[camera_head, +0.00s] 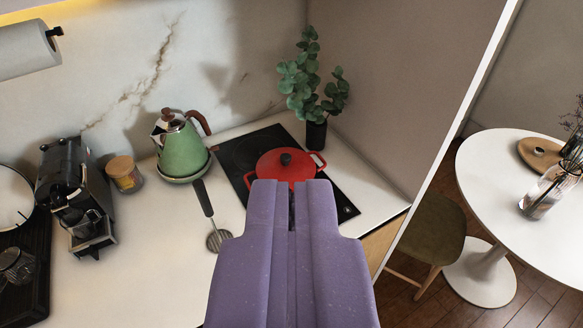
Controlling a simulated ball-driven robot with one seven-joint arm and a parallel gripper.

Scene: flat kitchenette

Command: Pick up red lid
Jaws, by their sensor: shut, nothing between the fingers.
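My purple gripper (291,184) is in the lower middle of the view, pointing toward the pot. Its two fingers are together with only a thin dark line between them, and it holds nothing. The gripper hides the near side of the pot. I cannot tell the exact gap between the fingertips and the lid.
A green kettle (183,152) stands left of the cooktop, with a strainer-like utensil (218,239) nearby. A plant (316,132) stands behind the pot against the wall. A coffee machine (72,190) and jar (125,176) are at left.

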